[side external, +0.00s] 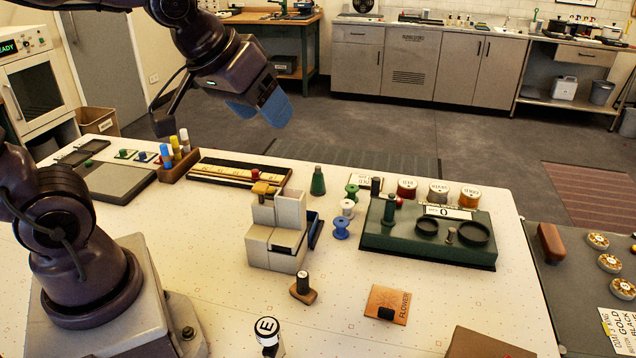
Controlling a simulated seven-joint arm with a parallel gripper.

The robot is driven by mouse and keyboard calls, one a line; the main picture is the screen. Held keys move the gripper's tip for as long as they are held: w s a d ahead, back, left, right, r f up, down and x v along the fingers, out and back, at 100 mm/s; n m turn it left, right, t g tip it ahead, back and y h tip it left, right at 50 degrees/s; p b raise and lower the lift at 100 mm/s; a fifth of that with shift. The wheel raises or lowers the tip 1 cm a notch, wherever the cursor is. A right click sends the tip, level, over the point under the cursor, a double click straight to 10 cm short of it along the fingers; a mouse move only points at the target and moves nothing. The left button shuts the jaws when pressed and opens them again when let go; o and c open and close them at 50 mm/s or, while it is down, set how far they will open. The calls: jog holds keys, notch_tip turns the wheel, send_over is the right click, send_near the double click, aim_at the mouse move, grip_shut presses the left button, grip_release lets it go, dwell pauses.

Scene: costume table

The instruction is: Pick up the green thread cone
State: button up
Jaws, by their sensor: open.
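The green thread cone (318,183) stands upright on the white table, a little behind the pale grey block-shaped holder. It is dark green with a narrower greyish top. My gripper (264,112), with blue fingers, is up in the air to the left of the cone and above it in the picture, clear of the table. It is open, and I see nothing held in it. The gap between its fingers is hard to make out from this side.
Green, white and blue spools (347,208) stand just right of the cone. The grey holder (277,232) is in front; a long tray (238,174) lies to the left.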

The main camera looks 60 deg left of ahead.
jog(key=w+a+f+n+t, duration=0.1)
jog(key=w+a+f+n, duration=0.2)
jog(key=w, duration=0.5)
jog(key=w+a+f+n+t, duration=0.1)
jog(key=w+f+n+t, duration=0.15)
jog(key=w+n, duration=0.35)
jog(key=n+t+y, duration=0.5)
jog(key=n+y, duration=0.3)
jog(key=n, duration=2.1)
send_over(317, 172)
notch_tip(317, 172, down, 18)
jog(key=shift+s+d+r, duration=0.1)
jog(key=shift+d, duration=0.05)
jog(key=shift+s+f+n+y, duration=0.1)
jog(key=shift+f+n+y, duration=0.2)
notch_tip(317, 172, down, 2)
jog(key=shift+f, duration=0.25)
notch_tip(317, 172, down, 4)
jog(key=shift+f, duration=0.25)
jog(key=shift+x, duration=1.25)
jog(key=shift+w+a+r, duration=0.15)
jog(key=shift+w+a, duration=0.1)
jog(key=shift+a, duration=0.05)
